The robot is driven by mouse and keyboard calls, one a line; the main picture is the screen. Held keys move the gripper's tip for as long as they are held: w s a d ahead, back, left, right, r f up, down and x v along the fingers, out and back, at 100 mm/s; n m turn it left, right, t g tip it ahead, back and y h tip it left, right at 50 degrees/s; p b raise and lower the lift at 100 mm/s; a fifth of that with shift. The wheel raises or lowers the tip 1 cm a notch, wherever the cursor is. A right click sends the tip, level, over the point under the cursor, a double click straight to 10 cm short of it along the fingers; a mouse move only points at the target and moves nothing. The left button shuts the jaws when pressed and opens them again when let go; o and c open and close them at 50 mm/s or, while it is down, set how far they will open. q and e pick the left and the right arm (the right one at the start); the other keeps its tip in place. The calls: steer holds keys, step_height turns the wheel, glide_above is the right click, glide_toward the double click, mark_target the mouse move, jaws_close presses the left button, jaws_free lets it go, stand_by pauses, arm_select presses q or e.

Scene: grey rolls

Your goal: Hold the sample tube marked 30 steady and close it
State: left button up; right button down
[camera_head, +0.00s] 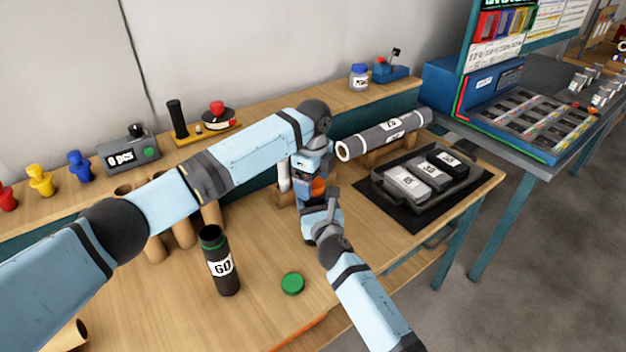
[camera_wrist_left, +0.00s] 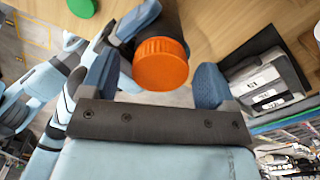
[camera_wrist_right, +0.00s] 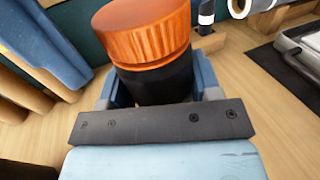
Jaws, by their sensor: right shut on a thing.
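A dark sample tube (camera_wrist_right: 158,85) with an orange cap (camera_wrist_right: 142,32) stands in my right gripper (camera_wrist_right: 157,88), whose fingers are shut around its body. The cap sits on top of the tube, with a thin orange ring under it. The number on this tube is hidden. My left gripper (camera_head: 312,165) is above the cap. In the left wrist view the left fingers are open, one each side of the orange cap (camera_wrist_left: 161,64), with gaps to it. In the head view the cap (camera_head: 318,187) shows between both grippers.
An open tube marked 60 (camera_head: 221,268) stands on the wooden bench, with a green cap (camera_head: 292,284) lying to its right. Wooden cylinders (camera_head: 181,230) stand behind the left arm.

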arm_select(q)
steer(key=shift+r, duration=2.25)
steer(key=shift+c, duration=0.5)
